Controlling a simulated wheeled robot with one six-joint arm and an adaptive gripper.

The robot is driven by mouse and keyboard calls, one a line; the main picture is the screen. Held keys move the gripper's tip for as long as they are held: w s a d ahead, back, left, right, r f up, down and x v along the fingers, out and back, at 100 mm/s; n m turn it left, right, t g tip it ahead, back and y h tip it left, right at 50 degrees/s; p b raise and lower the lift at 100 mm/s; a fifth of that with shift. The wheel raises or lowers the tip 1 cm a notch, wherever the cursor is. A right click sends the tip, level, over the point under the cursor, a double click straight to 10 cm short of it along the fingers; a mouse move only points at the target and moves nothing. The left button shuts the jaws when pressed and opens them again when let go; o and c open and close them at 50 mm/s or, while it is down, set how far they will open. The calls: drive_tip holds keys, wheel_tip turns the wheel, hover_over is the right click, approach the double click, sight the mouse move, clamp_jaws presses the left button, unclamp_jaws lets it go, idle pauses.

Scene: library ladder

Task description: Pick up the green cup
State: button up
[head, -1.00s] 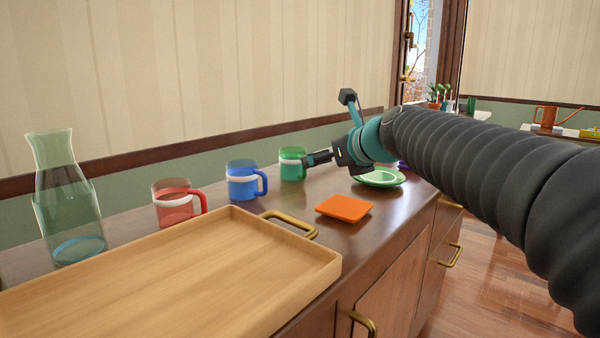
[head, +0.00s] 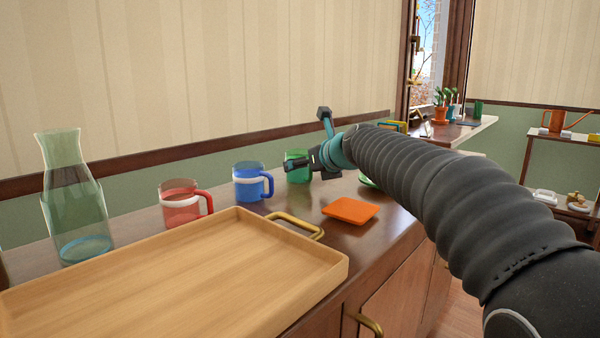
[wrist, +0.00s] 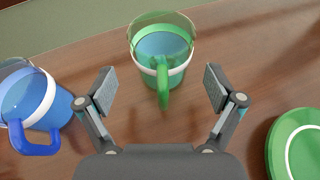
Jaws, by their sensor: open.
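The green cup (head: 294,160) stands upright on the wooden counter, partly hidden behind my gripper in the head view. In the wrist view the green cup (wrist: 162,52) is just ahead of the fingers, with its green handle pointing toward the gripper between them. My gripper (wrist: 161,90) is open and empty, its two fingers apart on either side of the handle's line. The cup's body lies beyond the fingertips. In the head view my gripper (head: 296,167) is low over the counter in front of the cup.
A blue cup (head: 248,183) stands close left of the green one, then a red cup (head: 180,203) and a glass carafe (head: 72,200). A wooden tray (head: 170,290) and an orange coaster (head: 350,210) lie nearer. A green plate (wrist: 298,145) is at right.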

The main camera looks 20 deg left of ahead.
drive_tip(key=shift+x, duration=1.7)
drive_tip(key=shift+w+d, duration=0.1)
drive_tip(key=c, duration=1.3)
drive_tip(key=shift+c, duration=0.2)
drive_tip(key=shift+r, duration=0.15)
